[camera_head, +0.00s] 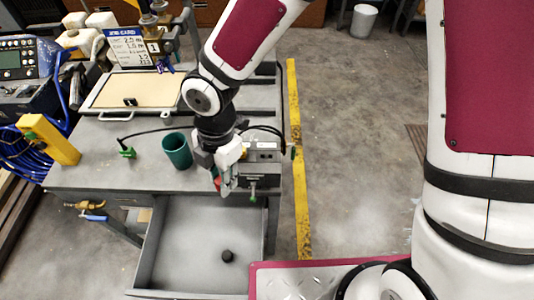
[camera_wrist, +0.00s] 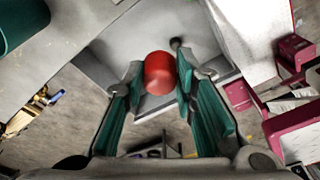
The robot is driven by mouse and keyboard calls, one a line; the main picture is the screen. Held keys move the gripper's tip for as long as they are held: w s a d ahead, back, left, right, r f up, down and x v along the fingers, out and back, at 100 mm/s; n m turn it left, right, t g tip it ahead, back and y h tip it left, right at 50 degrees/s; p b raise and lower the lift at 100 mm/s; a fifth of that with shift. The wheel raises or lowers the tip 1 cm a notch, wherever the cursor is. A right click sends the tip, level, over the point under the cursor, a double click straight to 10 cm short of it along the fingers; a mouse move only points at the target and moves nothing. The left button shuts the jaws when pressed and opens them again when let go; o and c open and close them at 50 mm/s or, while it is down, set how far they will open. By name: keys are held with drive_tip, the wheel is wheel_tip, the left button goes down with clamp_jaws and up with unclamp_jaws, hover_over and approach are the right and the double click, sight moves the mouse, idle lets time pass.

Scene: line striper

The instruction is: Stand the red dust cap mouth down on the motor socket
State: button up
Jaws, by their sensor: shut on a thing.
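The red dust cap (camera_wrist: 159,73) is held between the fingertips of my gripper (camera_wrist: 158,78) in the wrist view. In that view it looks like a rounded red cylinder; I cannot tell which way its mouth faces. In the head view only a red sliver of the cap (camera_head: 217,183) shows beside my gripper (camera_head: 226,184), which is over the front edge of the bench, near the open drawer. A grey boxy unit (camera_head: 262,152) with a green-handled part stands just right of my gripper. I cannot make out the motor socket clearly; my gripper and wrist hide part of this area.
The open grey drawer (camera_head: 185,240) holds a small black knob-like thing (camera_head: 227,256). A green cup (camera_head: 177,150) stands left of my gripper. A small green connector (camera_head: 127,152), a yellow block (camera_head: 48,139) and a tan board (camera_head: 135,90) are farther left and back.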

drive_tip(key=p, duration=0.2)
hover_over(266, 157)
drive_tip(key=shift+w+d+f, duration=0.1)
drive_tip(key=shift+f, duration=0.65)
drive_tip(key=shift+f+p, duration=0.3)
drive_tip(key=shift+f, duration=1.45)
drive_tip(key=shift+f, duration=0.1)
drive_tip(key=o, duration=0.7)
drive_tip(key=shift+o, duration=0.2)
